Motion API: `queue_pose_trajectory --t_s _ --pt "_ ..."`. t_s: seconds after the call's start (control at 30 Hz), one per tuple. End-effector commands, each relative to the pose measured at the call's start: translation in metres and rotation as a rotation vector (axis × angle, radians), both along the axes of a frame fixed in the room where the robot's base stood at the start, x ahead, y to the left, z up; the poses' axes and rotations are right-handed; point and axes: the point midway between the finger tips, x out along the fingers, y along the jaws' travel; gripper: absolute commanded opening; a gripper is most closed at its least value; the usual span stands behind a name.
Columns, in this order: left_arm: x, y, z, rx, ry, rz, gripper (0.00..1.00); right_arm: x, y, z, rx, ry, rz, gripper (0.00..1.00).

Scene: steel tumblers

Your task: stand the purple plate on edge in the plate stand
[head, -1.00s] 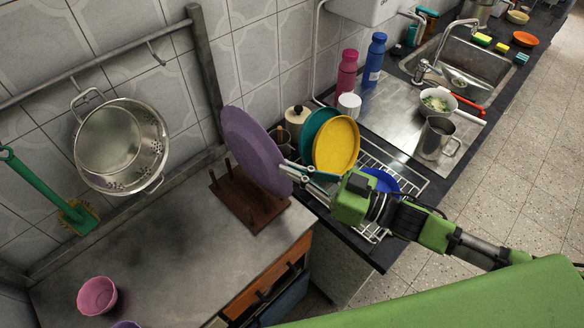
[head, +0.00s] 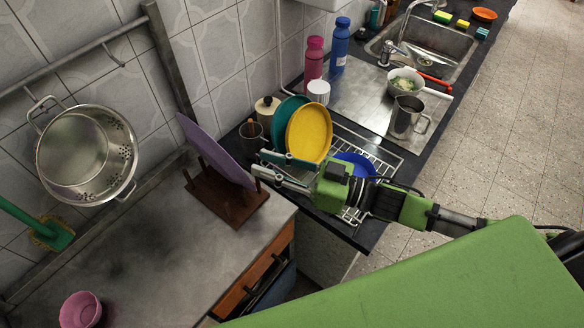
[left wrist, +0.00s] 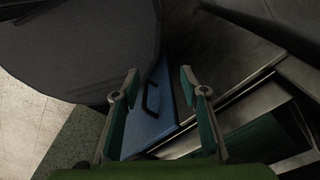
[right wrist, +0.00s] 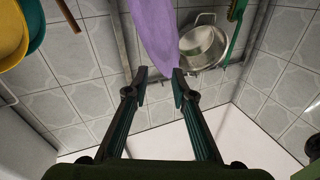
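The purple plate (head: 213,150) is on edge in the brown wooden plate stand (head: 240,214), tilted, its upper part toward the wall. Its lower edge is among the stand's pegs; the exact slot is hard to see. My right gripper (head: 256,164) is open and empty just right of the plate, with a small gap. In the right wrist view the plate (right wrist: 157,35) shows beyond the parted fingertips (right wrist: 159,73). My left gripper (left wrist: 160,76) is open and empty in the left wrist view, and out of the head view.
A yellow plate (head: 309,133), a teal plate (head: 284,112) and a blue plate (head: 358,166) are in the wire rack (head: 383,155) at right. A pink bowl (head: 80,310) stands on the counter (head: 150,245). A steel colander (head: 85,155) hangs on the wall. The counter's middle is clear.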

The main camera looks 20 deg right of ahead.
Motion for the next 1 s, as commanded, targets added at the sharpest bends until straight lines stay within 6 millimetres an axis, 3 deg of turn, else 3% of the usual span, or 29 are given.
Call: queue_pose_trajectory --t_s 0.6,1.0 --pt "0.001 0.000 0.000 0.000 -0.001 -0.001 0.40 -0.058 -0.077 -0.007 -0.003 0.004 0.001 0.24" --pt "0.001 -0.001 0.000 0.000 -0.001 -0.001 0.40 -0.067 -0.091 -0.006 0.000 -0.002 0.001 0.24"
